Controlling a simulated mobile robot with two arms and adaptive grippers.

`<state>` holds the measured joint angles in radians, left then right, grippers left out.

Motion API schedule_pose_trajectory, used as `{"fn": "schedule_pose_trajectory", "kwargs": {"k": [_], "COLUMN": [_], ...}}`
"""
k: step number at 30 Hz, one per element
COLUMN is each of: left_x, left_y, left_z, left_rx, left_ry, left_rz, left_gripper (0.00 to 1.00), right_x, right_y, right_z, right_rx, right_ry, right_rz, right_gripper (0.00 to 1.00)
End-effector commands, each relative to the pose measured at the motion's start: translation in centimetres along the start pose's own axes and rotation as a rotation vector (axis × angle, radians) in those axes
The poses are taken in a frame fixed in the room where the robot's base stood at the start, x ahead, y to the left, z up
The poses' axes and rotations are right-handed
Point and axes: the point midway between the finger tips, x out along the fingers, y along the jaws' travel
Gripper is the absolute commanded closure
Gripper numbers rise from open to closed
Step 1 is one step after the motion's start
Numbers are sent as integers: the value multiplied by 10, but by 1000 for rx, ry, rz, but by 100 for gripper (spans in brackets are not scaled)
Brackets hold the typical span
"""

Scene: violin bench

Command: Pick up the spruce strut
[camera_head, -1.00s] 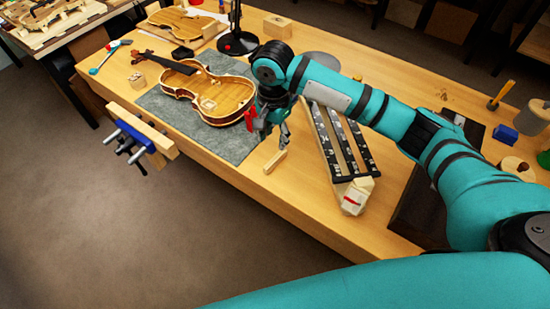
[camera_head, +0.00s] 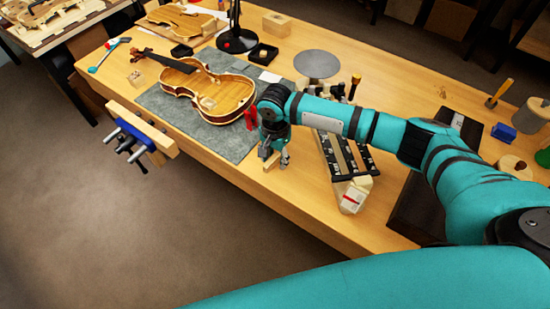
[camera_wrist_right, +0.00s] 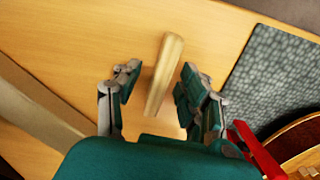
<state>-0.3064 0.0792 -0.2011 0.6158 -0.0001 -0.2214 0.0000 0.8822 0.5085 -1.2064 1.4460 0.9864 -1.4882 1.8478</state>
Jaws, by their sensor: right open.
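The spruce strut is a small pale wooden bar lying on the bench near its front edge. In the right wrist view the strut (camera_wrist_right: 164,72) runs lengthwise between the two fingers of my right gripper (camera_wrist_right: 158,88), which is open with a gap on each side. In the head view the right gripper (camera_head: 275,158) points down over the strut (camera_head: 272,161), hiding most of it. My left gripper is not in view.
A violin body (camera_head: 212,95) lies on a grey mat (camera_head: 165,103) left of the gripper. A red object (camera_head: 251,118) stands close by. A striped rack (camera_head: 343,152) and pale block (camera_head: 354,194) are to the right. A vise (camera_head: 140,138) juts from the front edge.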

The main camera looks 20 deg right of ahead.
Motion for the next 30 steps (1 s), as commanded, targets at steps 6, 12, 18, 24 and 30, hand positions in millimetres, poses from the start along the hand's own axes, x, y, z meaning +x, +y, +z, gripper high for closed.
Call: {"fn": "schedule_pose_trajectory", "kwargs": {"k": [6, 12, 18, 24, 30], "left_x": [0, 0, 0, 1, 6], "left_y": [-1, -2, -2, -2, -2], "left_z": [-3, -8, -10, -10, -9], "left_rx": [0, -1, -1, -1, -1], "left_ry": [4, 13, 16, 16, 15], "left_rz": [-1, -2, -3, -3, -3], "left_gripper": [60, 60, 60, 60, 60], "right_x": [0, 0, -1, -8, -33], "right_y": [0, 0, 0, -1, -1], "right_z": [0, 0, 0, 0, 0], "right_rx": [0, 0, 0, 0, 0], "right_ry": [0, -1, 0, -1, -2], "right_rz": [0, 0, 0, -2, -4], "right_gripper": [77, 100, 100, 100, 100]}}
